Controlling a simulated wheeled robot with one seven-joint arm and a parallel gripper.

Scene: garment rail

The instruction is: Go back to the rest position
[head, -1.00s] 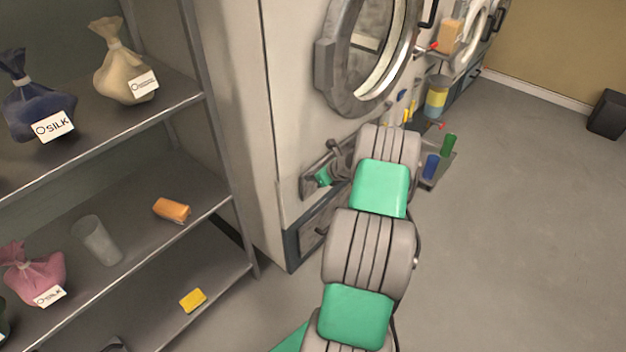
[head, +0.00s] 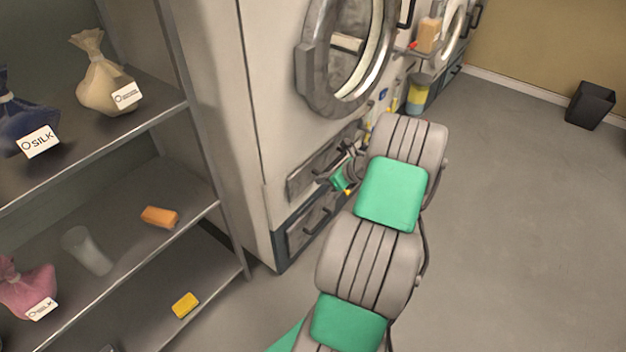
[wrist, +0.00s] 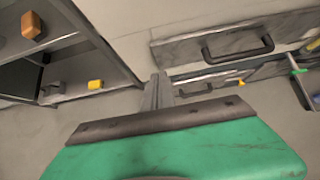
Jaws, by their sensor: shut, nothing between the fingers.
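My arm reaches forward from the bottom of the head view, in front of a washing machine (head: 235,120). My gripper (wrist: 157,80) shows in the wrist view with its fingers together and nothing between them. It points toward the lower front of the machine, below a drawer with a dark handle (wrist: 238,45). In the head view, only a small part of the gripper end shows past my arm, near the machine's lower drawers, and its fingertips are hard to make out.
A metal shelf on the left holds a cream bag (head: 103,75), a blue silk bag (head: 22,125), a pink bag (head: 25,288), a cup (head: 87,251), an orange block (head: 160,217) and a yellow block (head: 185,305). A dark bin (head: 590,105) stands right. The floor between is clear.

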